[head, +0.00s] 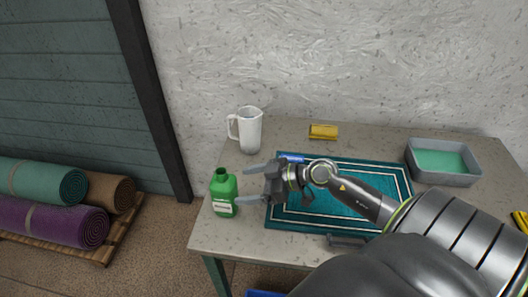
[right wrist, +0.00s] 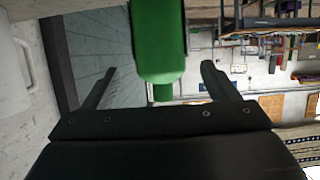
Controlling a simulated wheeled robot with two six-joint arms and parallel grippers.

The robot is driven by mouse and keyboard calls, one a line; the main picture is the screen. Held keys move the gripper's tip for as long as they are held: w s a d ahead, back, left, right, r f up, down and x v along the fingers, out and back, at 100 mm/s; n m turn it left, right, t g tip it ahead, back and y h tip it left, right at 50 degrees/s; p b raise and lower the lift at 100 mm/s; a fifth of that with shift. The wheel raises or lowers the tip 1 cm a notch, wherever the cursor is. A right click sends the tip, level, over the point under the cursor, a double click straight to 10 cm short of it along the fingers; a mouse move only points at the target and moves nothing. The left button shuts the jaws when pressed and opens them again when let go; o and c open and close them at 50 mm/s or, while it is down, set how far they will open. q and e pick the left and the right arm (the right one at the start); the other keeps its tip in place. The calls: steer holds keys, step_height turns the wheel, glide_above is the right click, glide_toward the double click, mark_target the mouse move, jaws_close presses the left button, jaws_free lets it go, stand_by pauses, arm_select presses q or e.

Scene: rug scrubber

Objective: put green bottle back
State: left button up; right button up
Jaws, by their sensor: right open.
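The green bottle (head: 223,195) with a white label stands upright near the left edge of the table (head: 231,235). My right gripper (head: 240,184) is open beside it, with its fingers pointing left toward the bottle. In the right wrist view, the bottle (right wrist: 161,45) shows ahead of and between the open fingers (right wrist: 160,78), upside down in the picture. I cannot tell whether either finger touches it. My left gripper does not show in the head view.
A white pitcher (head: 248,130) stands behind the bottle. A yellow block (head: 323,132) lies near the wall. A teal rug (head: 320,213) lies under my right arm. A grey tub (head: 441,178) with green contents stands at right. Rolled mats (head: 52,222) lie on a pallet at left.

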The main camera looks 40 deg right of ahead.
steer(key=shift+v, duration=2.2)
